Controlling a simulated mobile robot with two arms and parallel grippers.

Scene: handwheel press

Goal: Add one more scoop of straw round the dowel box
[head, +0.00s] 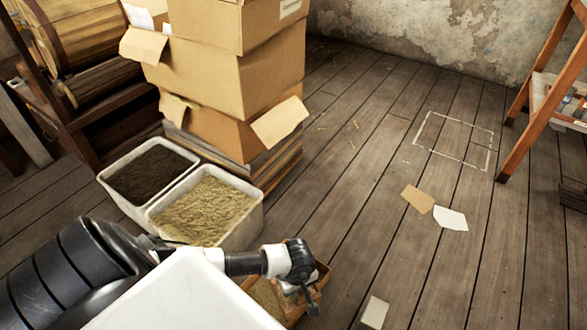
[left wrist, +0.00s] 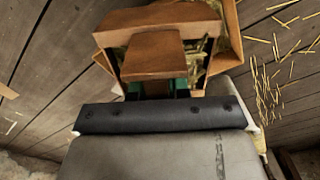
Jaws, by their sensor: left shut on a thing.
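My left gripper (head: 306,282) is over a small wooden box (head: 322,284) at the lower middle of the head view. The box is partly hidden by my arm, and straw shows in it. In the left wrist view my gripper (left wrist: 160,90) is shut on a brown wooden piece that looks like the scoop (left wrist: 152,55). Its broad end lies over the box (left wrist: 233,32), with straw (left wrist: 197,57) beside it. I cannot tell whether the scoop carries straw. The dowels cannot be made out. The straw bin (head: 249,222) stands behind my arm. My right gripper is out of view.
A bin of dark material (head: 113,206) stands left of the straw bin. Stacked cardboard boxes (head: 235,80) rise behind them. Loose straw (left wrist: 268,90) and paper pieces (head: 451,219) lie on the floor. The floor right of the box is mostly clear, up to a wooden stand (head: 540,90).

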